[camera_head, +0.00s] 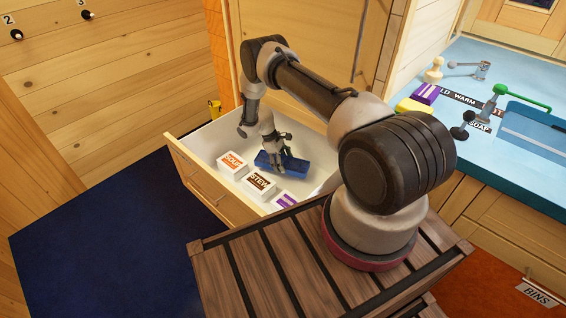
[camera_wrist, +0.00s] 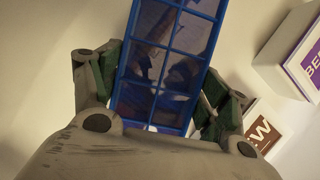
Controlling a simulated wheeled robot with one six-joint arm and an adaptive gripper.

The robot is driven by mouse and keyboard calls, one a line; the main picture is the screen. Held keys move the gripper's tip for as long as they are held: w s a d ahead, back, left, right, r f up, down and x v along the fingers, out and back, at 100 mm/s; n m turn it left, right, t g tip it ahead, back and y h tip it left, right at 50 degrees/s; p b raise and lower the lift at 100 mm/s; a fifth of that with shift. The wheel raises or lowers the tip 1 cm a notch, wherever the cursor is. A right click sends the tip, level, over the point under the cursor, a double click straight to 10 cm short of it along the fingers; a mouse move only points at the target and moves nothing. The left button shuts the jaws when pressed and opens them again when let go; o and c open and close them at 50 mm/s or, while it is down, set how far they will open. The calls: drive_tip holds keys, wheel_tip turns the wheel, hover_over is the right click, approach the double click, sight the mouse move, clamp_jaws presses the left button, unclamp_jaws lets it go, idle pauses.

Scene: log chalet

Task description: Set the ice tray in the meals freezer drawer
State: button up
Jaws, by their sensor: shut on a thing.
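The ice tray (camera_head: 294,165) is a blue tray with square compartments, inside the open drawer (camera_head: 206,205). It also shows large in the wrist view (camera_wrist: 188,32), running up from between the fingers. My gripper (camera_head: 279,158) points down into the drawer and is shut on the tray. In the wrist view its two fingers (camera_wrist: 165,98) lie along the tray's two sides. The drawer has a white inside and a wooden front. I cannot tell whether the tray touches the drawer floor.
White boxes labelled SOUP (camera_head: 232,165) and STEW (camera_head: 259,184) and a purple-marked box (camera_head: 287,200) line the drawer's front side. A yellow object (camera_head: 214,108) stands by the drawer's back left corner. A blue counter (camera_head: 470,150) with several items is at right.

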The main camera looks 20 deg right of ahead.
drive_tip(key=shift+f, duration=0.4)
drive_tip(key=shift+f, duration=0.15)
drive_tip(key=o, duration=1.3)
drive_tip(key=v, duration=1.3)
drive_tip(key=shift+s+d, duration=0.1)
